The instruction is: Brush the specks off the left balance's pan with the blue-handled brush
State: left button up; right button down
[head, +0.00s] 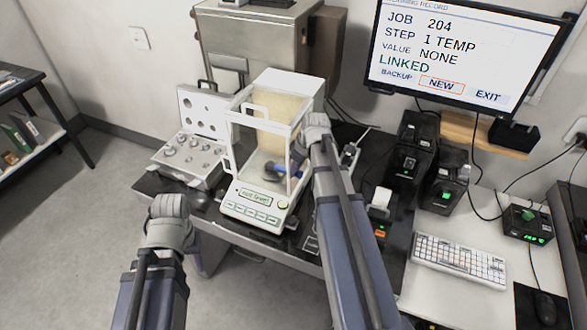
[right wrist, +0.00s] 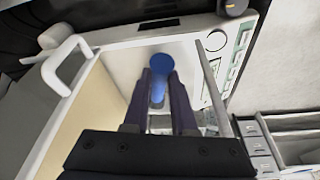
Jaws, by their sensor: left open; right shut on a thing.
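The left balance (head: 256,211) is a white unit with a glass draft shield and a green display. My right gripper (right wrist: 160,72) reaches into its weighing chamber and is shut on the blue-handled brush (right wrist: 164,62). The brush's blue handle also shows through the shield in the head view (head: 281,170). A dark round shape lies beside it in the chamber. The pan is mostly hidden, and I cannot make out specks. My left gripper (head: 169,206) is open and apart from the balance, in front of the table's left end.
An open case of weights (head: 188,155) stands left of the balance. A metal cabinet (head: 252,45) stands behind. To the right are black devices (head: 409,150), a keyboard (head: 459,260) and a screen (head: 465,50) reading JOB 204, VALUE NONE. Open floor lies at left.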

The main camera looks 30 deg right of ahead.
jog(key=shift+s+d, duration=0.35)
jog(key=shift+s, duration=0.4)
jog(key=shift+s+d, duration=0.35)
jog(key=shift+s, duration=0.4)
jog(key=shift+w, duration=0.15)
jog(key=shift+w+a, duration=0.45)
jog(key=shift+w, duration=0.4)
jog(key=shift+w+a, duration=0.45)
jog(key=shift+w, duration=0.4)
jog(key=shift+s+d, duration=0.1)
jog(key=shift+s, duration=0.05)
jog(key=shift+s+d, duration=0.4)
jog(key=shift+s, duration=0.45)
jog(key=shift+s+d, duration=0.4)
jog(key=shift+s, duration=0.4)
jog(key=shift+w, duration=0.1)
jog(key=shift+w+a+f, duration=0.1)
jog(key=shift+w+a, duration=0.35)
jog(key=shift+w, duration=0.4)
jog(key=shift+w+a, duration=0.45)
jog(key=shift+w, duration=0.4)
jog(key=shift+s+d, duration=0.1)
jog(key=shift+s, duration=0.05)
jog(key=shift+s+d, duration=0.4)
jog(key=shift+s, duration=0.45)
jog(key=shift+s+d, duration=0.4)
jog(key=shift+s, duration=0.45)
